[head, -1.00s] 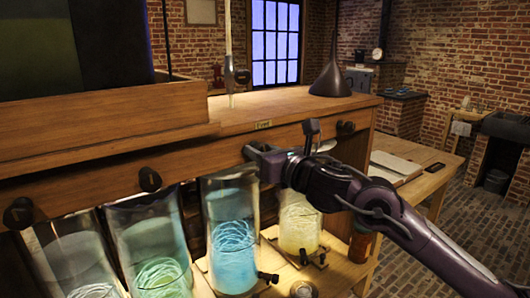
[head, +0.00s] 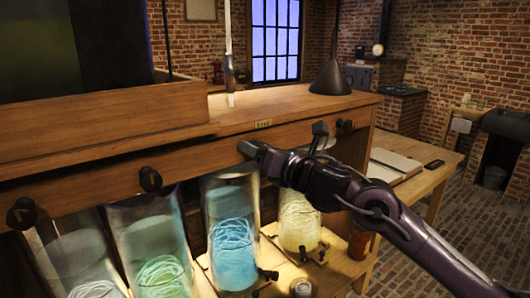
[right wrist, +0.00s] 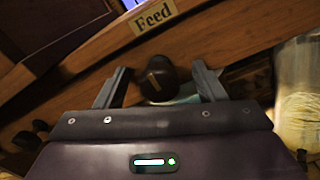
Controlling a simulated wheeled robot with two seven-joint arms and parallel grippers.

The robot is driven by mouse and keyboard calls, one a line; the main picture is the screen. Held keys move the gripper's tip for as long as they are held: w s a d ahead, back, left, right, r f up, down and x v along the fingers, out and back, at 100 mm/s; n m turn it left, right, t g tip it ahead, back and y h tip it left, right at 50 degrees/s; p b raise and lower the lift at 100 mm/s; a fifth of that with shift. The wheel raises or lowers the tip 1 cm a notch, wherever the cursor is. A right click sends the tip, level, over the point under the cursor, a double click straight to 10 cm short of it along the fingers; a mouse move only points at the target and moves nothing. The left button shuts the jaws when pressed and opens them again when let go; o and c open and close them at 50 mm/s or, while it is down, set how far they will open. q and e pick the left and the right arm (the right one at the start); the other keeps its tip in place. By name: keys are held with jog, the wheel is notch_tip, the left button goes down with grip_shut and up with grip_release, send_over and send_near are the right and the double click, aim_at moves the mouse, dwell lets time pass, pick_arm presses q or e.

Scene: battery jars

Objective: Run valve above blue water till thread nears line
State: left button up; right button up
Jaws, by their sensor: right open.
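The jar of blue water (head: 232,240) stands under the wooden shelf, with pale coiled strands in it. Above it, the dark valve knob (right wrist: 158,78) on the shelf front shows in the right wrist view, under a "Feed" label (right wrist: 153,18). My right gripper (right wrist: 158,70) is open, with one finger on each side of this knob; I cannot tell whether they touch it. In the head view the right gripper (head: 254,151) hides this knob. A thin upright glass tube (head: 229,55) stands on the shelf top. I cannot make out a thread or line in it. My left gripper is not in view.
Jars of green (head: 155,245) and yellow (head: 299,222) liquid stand on either side of the blue one. Other knobs (head: 150,179) stick out along the shelf front. A dark funnel (head: 332,78) stands on the shelf. A side table (head: 425,182) is at the right.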

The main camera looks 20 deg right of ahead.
jog(key=shift+s+d+f, duration=0.1)
jog(key=shift+s+d, duration=0.1)
jog(key=shift+s, duration=0.25)
jog(key=b+v, duration=0.1)
jog(key=v, duration=0.3)
jog(key=shift+a, duration=0.1)
